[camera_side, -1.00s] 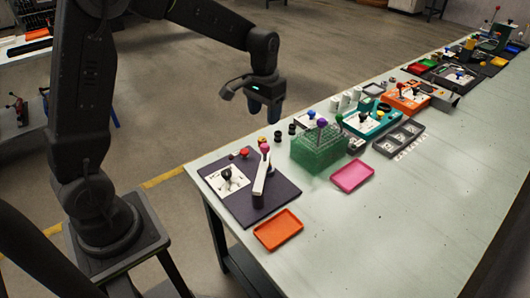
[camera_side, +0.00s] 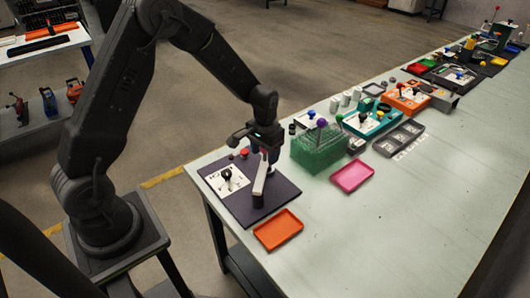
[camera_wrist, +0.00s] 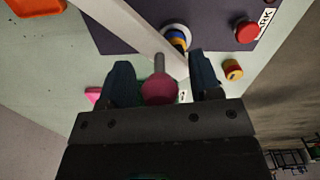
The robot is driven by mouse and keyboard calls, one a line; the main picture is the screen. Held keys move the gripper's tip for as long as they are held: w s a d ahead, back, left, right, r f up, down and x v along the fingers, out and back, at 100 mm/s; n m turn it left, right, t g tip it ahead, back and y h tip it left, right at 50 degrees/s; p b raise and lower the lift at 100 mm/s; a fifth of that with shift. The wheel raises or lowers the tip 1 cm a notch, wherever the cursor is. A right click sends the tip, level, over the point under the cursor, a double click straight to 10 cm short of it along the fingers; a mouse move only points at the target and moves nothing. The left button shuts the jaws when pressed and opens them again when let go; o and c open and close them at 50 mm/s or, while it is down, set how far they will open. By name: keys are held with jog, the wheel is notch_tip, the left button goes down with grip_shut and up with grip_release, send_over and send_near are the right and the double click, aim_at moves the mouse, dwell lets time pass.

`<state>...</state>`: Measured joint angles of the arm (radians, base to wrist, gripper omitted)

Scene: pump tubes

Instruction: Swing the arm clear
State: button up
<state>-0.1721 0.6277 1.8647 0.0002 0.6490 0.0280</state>
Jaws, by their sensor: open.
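The white swing arm (camera_side: 260,178) stands on a dark purple base plate (camera_side: 275,200), with a dark post at its near end. In the wrist view the arm (camera_wrist: 128,22) runs diagonally to a pink ball knob (camera_wrist: 160,90) on a grey stem. My gripper (camera_wrist: 163,82) is open, with one dark finger on each side of the knob; I cannot tell whether either touches it. In the side view my gripper (camera_side: 268,153) is low over the arm's far end and hides the knob.
A white plate with a black knob (camera_side: 227,175) and a red button (camera_side: 244,152) are on the base plate. An orange tray (camera_side: 278,230) lies in front, a pink tray (camera_side: 352,176) to the right. A green rack (camera_side: 318,150) stands close right of my gripper. The front right tabletop is clear.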

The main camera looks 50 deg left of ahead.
jog(key=shift+f, duration=0.2)
grip_shut()
dwell(0.5)
